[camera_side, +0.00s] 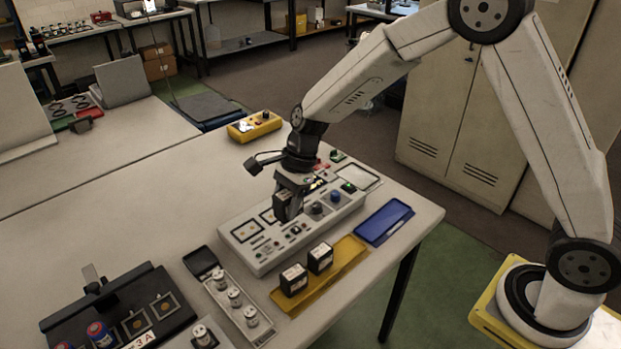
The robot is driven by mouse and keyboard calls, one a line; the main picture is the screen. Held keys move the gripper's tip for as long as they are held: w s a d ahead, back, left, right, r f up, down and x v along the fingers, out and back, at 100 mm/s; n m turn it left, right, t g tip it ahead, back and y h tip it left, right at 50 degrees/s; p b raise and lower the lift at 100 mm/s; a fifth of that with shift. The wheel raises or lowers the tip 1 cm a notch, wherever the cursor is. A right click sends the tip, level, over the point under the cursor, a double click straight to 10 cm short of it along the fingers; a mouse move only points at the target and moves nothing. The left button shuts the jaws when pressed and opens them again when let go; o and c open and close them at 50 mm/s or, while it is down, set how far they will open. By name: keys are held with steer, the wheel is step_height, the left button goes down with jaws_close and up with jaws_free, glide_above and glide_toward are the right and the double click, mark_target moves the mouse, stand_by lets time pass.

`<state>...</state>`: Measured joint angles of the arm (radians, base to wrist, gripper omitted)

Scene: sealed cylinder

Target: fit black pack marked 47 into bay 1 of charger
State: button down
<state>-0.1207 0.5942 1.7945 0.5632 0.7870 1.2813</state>
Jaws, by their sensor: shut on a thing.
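My gripper (291,192) is shut on a black pack (283,208) and holds it over the grey-white panel box (262,257). The panel box has two dark-outlined squares (246,231) near its left end, with knobs and sockets beside them. I cannot tell if the pack touches the panel. The number on the held pack cannot be read. Two more black packs with white labels, one nearer (293,280) and one farther (320,258), stand on a yellow tray (350,246). Which unit is the charger, and which bay is 1, cannot be read from here.
A blue tray (384,221) lies right of the yellow tray. A narrow tray of small metal cylinders (235,298) stands left of the panel box. A black fixture marked 3A (178,318) is at lower left. A yellow box (254,126) stands behind. The table's left middle is clear.

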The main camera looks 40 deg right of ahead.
steer(key=shift+w, duration=0.1)
steer(key=w+a+f, duration=0.2)
steer(key=w+f, duration=0.2)
steer(key=w, duration=0.4)
glide_above(240, 235)
steer(key=d, duration=0.2)
steer(key=shift+s+a+f, duration=0.1)
steer(key=shift+a+f, duration=0.05)
steer(key=shift+f, duration=1.2)
steer(key=shift+s+a+f, duration=0.1)
steer(key=shift+f, duration=1.25)
steer(key=shift+f, duration=0.1)
steer(key=shift+w+f, duration=0.15)
steer(key=shift+f, duration=1.5)
steer(key=shift+f, duration=0.35)
